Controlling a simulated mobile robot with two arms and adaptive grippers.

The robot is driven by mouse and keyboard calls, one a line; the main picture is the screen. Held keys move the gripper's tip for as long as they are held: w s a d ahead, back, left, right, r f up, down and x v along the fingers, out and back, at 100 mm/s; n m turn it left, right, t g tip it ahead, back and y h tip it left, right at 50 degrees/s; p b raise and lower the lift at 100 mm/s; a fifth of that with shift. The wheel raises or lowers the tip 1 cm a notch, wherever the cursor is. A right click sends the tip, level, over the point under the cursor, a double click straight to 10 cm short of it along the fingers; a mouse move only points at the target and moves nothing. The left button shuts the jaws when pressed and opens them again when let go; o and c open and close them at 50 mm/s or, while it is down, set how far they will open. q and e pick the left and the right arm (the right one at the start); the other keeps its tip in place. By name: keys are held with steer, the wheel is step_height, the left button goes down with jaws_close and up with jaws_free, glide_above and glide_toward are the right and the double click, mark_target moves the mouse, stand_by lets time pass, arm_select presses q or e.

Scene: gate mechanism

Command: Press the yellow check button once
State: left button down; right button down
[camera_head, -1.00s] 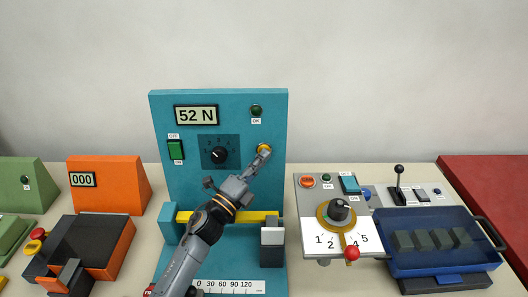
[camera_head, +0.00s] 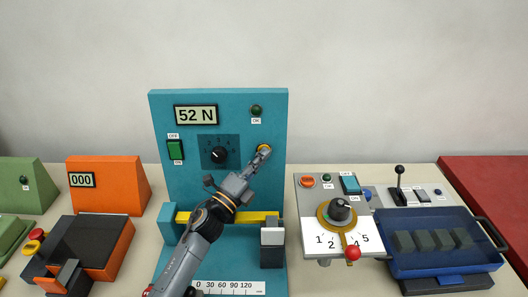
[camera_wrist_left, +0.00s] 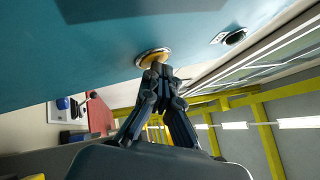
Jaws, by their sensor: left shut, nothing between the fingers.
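The yellow check button (camera_head: 261,148) sits on the right side of the upright teal panel (camera_head: 268,103), mostly hidden behind my left gripper in the head view. In the left wrist view the yellow button (camera_wrist_left: 152,56) shows in its round collar, right at the fingertips. My left gripper (camera_head: 265,151) is shut and empty, its tips at the button; I cannot tell for sure whether they touch it. It also shows in the left wrist view (camera_wrist_left: 159,66). The panel's display (camera_head: 196,115) reads 52 N. A dark green OK lamp (camera_head: 256,110) is above the button. My right gripper is not in view.
The panel also bears a green switch (camera_head: 176,149) and a black dial (camera_head: 219,155). A yellow bar (camera_head: 272,217) and a grey block (camera_head: 272,237) stand below. At right are a dial box (camera_head: 308,222) and a blue tray (camera_head: 440,268); at left, an orange box (camera_head: 112,182).

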arm_select(q)
steer(key=shift+s, duration=0.1)
steer(key=shift+s+r+p, duration=0.1)
steer(key=shift+s+p, duration=0.35)
steer(key=shift+s, duration=0.25)
steer(key=s, duration=0.1)
steer(key=s+p, duration=0.1)
steer(key=s, duration=0.1)
steer(key=s+p, duration=0.1)
steer(key=s, duration=0.1)
steer(key=shift+r, duration=0.35)
stand_by(0.7)
